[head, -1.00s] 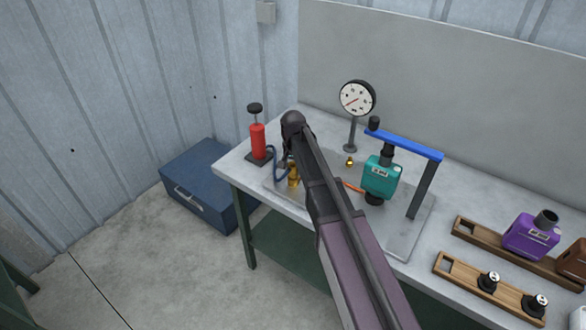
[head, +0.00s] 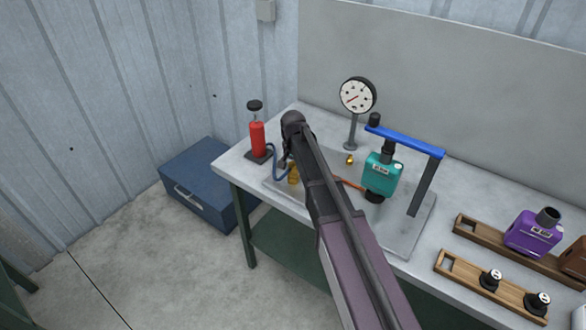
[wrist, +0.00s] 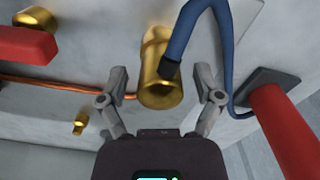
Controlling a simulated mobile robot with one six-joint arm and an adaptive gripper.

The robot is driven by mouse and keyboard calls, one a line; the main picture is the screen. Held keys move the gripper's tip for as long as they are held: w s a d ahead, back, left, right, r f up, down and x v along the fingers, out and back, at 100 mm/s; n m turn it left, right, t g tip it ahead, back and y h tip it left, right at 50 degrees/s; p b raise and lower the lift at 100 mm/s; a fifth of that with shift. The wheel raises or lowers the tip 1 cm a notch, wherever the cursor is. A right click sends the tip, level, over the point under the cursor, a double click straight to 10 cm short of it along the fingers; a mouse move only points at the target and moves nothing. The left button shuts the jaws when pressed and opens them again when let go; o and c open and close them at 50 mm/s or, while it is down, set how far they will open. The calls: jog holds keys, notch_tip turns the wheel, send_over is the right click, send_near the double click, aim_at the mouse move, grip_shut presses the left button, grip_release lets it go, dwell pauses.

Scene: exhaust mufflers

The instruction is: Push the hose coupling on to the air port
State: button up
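The brass coupling (wrist: 160,88) stands between my fingers in the wrist view, with the black end of the blue hose (wrist: 192,30) against its side. A narrower brass part (wrist: 155,38) shows in line behind it; I cannot tell whether this is the air port or how far the two are joined. My gripper (wrist: 162,84) is open, one finger on each side of the coupling, with visible gaps. In the head view the coupling (head: 294,174) is partly covered by my arm, and the gripper fingers are mostly hidden behind my wrist.
A red hand pump (head: 258,139) stands left of the coupling. A teal muffler (head: 381,175) sits under a blue-handled clamp (head: 404,142) on the right. A gauge (head: 357,95) stands behind. A copper tube (wrist: 55,84) and small brass knob (wrist: 80,122) lie close by.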

jog(key=shift+r, duration=0.1)
dwell(0.4)
notch_tip(320, 180, up, 7)
jog(key=p, duration=0.7)
jog(key=w+d, duration=0.3)
jog(key=d, duration=0.5)
jog(key=w+d, duration=0.3)
jog(key=d, duration=0.5)
jog(key=shift+w, duration=0.4)
